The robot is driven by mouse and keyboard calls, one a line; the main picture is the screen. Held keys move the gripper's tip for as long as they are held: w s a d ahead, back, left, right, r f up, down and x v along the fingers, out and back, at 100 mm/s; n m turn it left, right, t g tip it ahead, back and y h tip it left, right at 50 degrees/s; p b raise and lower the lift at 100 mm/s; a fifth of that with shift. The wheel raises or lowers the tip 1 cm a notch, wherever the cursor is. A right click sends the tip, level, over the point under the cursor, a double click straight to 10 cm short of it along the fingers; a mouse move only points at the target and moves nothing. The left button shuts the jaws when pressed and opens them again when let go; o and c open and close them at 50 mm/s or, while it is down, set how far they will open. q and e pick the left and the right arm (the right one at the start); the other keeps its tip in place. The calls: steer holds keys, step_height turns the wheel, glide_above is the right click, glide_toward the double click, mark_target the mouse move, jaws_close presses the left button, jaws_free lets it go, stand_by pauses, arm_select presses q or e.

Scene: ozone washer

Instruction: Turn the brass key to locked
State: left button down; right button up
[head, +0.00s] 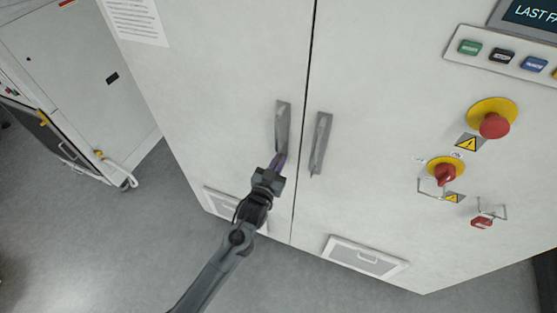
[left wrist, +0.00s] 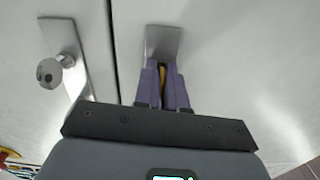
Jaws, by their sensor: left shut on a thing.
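The brass key shows only as a small yellow strip (left wrist: 162,75) between the purple fingers of my left gripper (left wrist: 165,78) in the left wrist view. Its head is mostly hidden by the fingers, so I cannot tell its turn angle. In the head view my left gripper (head: 279,160) is at the lower end of the left door's grey handle (head: 283,122) and hides the key. The handle's plate (left wrist: 163,40) also shows just beyond the fingertips. The gripper is shut on the key. My right gripper is not in view.
The right door's handle (head: 320,142) is close beside; its round lock (left wrist: 49,73) shows in the left wrist view. The cabinet doors look closed. Red knobs (head: 494,125) and buttons are at right. Vent grilles (head: 365,256) sit low. Grey floor (head: 90,245) is clear at lower left.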

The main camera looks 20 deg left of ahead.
arm_select(q)
steer(key=shift+n, duration=0.6)
steer(key=c, duration=1.3)
jaws_free()
steer(key=shift+s, duration=0.1)
steer(key=s, duration=1)
steer(key=shift+s+a, duration=0.15)
steer(key=shift+s, duration=0.15)
